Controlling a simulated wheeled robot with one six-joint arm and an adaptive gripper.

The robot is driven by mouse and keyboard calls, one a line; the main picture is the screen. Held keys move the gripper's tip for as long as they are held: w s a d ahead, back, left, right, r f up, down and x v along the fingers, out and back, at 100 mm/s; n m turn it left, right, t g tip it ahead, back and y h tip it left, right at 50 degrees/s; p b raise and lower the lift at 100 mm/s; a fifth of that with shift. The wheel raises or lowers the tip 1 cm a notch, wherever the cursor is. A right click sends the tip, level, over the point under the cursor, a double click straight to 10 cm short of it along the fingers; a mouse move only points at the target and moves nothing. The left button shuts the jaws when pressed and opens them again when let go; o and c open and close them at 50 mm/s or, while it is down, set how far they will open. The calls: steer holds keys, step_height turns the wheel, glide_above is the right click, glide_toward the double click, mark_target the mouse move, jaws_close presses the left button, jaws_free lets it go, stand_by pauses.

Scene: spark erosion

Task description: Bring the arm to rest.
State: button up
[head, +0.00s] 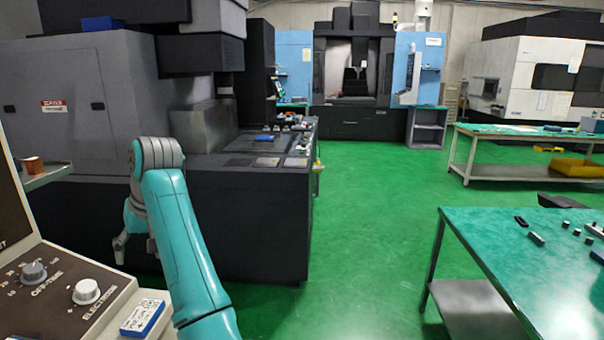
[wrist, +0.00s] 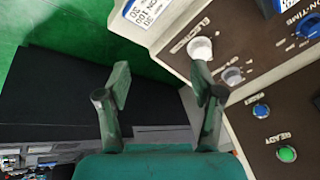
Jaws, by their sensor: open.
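My teal arm rises from the bottom of the head view, bends at a grey joint and turns down behind the near control panel. My gripper (head: 120,246) hangs there beside the panel, partly hidden by my arm. In the wrist view my gripper (wrist: 160,72) has its two fingers spread apart, with nothing between them. The control panel (wrist: 235,115) lies close beyond and to the right of the fingers, with a white knob (wrist: 200,48) near the right fingertip. I cannot tell whether that finger touches the panel.
A blue and white labelled block (head: 142,318) sits on the control panel (head: 60,270) beside my arm. A dark machine base (head: 240,215) stands behind my gripper. Green floor (head: 370,210) is clear in the middle. A green-topped table (head: 500,245) stands at right.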

steer(key=w+d+f+m+t, duration=0.1)
steer(key=d+f, duration=0.3)
steer(key=f, duration=0.6)
steer(key=w+d+f+m+t, duration=0.1)
steer(key=d+f, duration=0.3)
steer(key=f, duration=0.5)
steer(key=w+d+f+t, duration=0.1)
steer(key=d+f, duration=0.3)
steer(key=f, duration=0.6)
steer(key=s+d+f+m+t, duration=0.1)
steer(key=s+d+f+t, duration=0.1)
steer(key=s+d+f, duration=0.55)
steer(key=s+d+f+m+t, duration=0.2)
steer(key=s+d+f, duration=0.2)
steer(key=d+f, duration=0.6)
steer(key=s+d+m+t+h, duration=0.1)
steer(key=s+d+t, duration=0.1)
steer(key=s+d, duration=0.75)
steer(key=s+d+m+t+h, duration=0.1)
steer(key=s+d, duration=0.5)
steer(key=s, duration=0.7)
steer(key=s+d+r+t+h, duration=0.1)
steer(key=s+d+r+t, duration=0.1)
steer(key=s+r, duration=0.7)
steer(key=s+d+r+t+h, duration=0.1)
steer(key=s+d+r, duration=0.4)
steer(key=s+r, duration=0.5)
steer(key=shift+s+m+t, duration=0.3)
steer(key=shift+s+t, duration=0.1)
steer(key=shift+s, duration=0.35)
